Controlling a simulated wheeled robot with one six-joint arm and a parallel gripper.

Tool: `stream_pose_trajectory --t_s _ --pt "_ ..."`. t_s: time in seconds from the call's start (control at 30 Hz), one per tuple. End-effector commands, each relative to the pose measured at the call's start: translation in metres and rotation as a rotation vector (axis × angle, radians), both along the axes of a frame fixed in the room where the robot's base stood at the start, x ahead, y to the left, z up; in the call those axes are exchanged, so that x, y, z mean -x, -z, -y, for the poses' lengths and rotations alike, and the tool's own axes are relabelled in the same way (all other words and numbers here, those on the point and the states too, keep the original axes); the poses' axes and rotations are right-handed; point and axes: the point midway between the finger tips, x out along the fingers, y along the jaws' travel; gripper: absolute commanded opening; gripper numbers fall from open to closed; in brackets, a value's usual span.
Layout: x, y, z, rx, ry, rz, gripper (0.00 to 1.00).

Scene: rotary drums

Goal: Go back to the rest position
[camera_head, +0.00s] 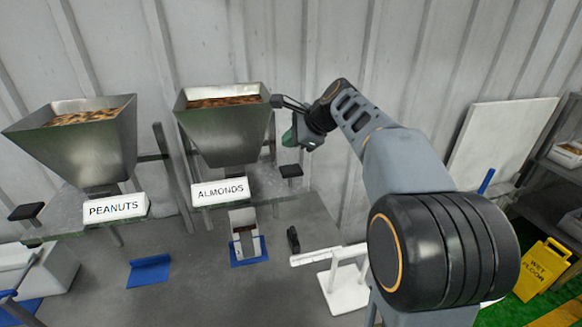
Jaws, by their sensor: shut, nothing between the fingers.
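My gripper (278,101) is at the end of my arm, which reaches up from the lower right and bends left. The small dark fingers are shut and point left, close to the right rim of the almond hopper (222,135) in the picture. I cannot tell whether they touch it. I see nothing held. A green part (289,138) shows just below the fingers at the wrist. The almond hopper bears a white "ALMONDS" label (220,191), and brown pieces fill its top.
A peanut hopper (85,145) stands at the left. A blue piece (149,271) and a white stand (345,286) sit on the grey table (190,295). A yellow wet-floor sign (541,268) is at the right.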

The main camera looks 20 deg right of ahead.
Motion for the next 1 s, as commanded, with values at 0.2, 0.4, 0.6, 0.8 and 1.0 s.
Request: stream_pose_trajectory --t_s 0.2,0.4,0.6,0.8,1.0 --pt "0.000 0.000 0.000 0.000 0.000 0.000 0.00" --pt "0.003 0.002 -0.001 0.016 -0.012 0.004 0.00" --pt "0.060 0.032 -0.012 0.295 -0.237 0.081 0.00" --pt "0.152 0.093 -0.013 0.742 -0.688 0.187 0.00" --pt "0.216 0.147 -0.005 1.052 -1.087 0.252 0.00"
